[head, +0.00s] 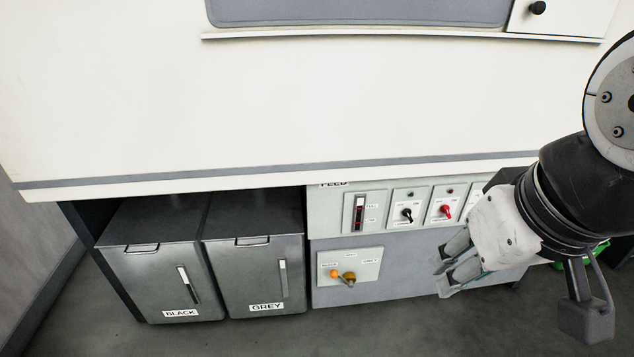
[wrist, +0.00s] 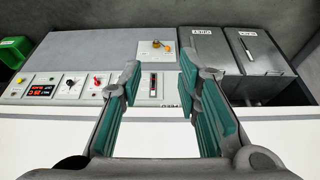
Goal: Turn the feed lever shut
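The feed lever (head: 344,279) has an orange ball end and a brass-coloured hub, on a pale plate (head: 370,263) on the grey lower panel. It also shows in the wrist view (wrist: 157,45), top centre, between and beyond the fingertips. The lever appears to point left in the head view; the small lettering around it is not readable. My gripper (head: 441,275) is to the right of the lever in the head view and apart from it. In the wrist view its teal-padded fingers (wrist: 160,75) are spread, with nothing between them.
Above the lever is the FEED panel with a gauge (head: 359,213), a black knob (head: 407,214) and a red knob (head: 446,211). Two grey bins, BLACK (head: 160,270) and GREY (head: 254,270), stand left. The white cabinet front (head: 270,90) overhangs. A green object (wrist: 14,48) lies beyond.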

